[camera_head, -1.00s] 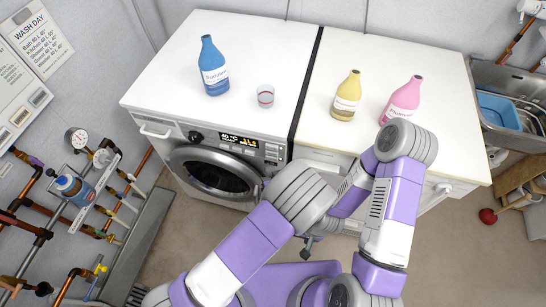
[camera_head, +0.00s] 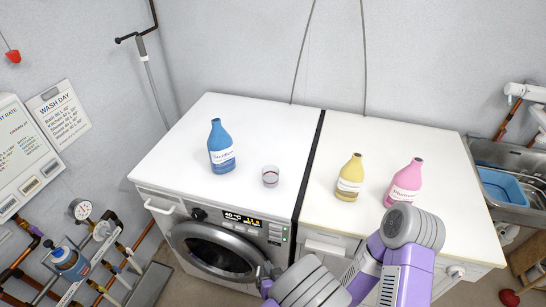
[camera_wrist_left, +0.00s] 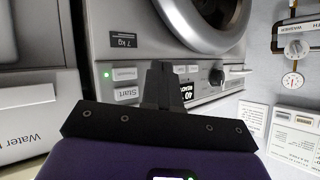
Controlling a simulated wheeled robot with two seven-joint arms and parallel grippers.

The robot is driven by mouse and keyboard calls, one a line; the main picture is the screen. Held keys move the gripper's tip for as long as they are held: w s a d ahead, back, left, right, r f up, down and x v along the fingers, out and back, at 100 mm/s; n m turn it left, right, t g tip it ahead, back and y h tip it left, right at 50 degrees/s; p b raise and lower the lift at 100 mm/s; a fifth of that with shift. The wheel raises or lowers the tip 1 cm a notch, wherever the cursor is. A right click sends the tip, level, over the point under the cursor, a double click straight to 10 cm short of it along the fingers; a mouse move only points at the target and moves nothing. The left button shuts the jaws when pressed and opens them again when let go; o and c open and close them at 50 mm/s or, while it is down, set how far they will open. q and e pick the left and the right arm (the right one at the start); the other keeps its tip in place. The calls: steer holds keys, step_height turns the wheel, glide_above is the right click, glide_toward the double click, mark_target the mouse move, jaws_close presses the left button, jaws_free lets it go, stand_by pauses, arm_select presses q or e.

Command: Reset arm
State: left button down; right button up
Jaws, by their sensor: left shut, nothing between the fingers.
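My left gripper (camera_head: 266,273) shows as a small dark shape in front of the washing machine (camera_head: 218,108), near the lower right of its door. In the left wrist view its dark fingers (camera_wrist_left: 161,82) are shut together with nothing between them. Behind them is the washer's front panel, with the Start button, display and knob. The pictures do not show whether the fingers touch the panel. Most of the left arm is cut off at the bottom of the head view. My right gripper is not in view.
On the white tops stand a blue bottle (camera_head: 221,149), a small glass (camera_head: 270,176), a yellow bottle (camera_head: 349,179) and a pink bottle (camera_head: 404,184). A sink with a blue basin (camera_head: 502,187) is at right. Pipes and a gauge (camera_head: 80,209) are at left.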

arm_select(q)
steer(key=s+a+f+n+g+h, duration=0.1)
steer(key=s+a+f+g+h, duration=0.4)
steer(key=s+a+f+g, duration=0.45)
steer(key=s+h, duration=0.1)
steer(key=s+g+h, duration=0.1)
steer(key=s, duration=0.1)
steer(key=s+f+h, duration=0.1)
steer(key=shift+s+g, duration=0.2)
steer(key=shift+g, duration=0.05)
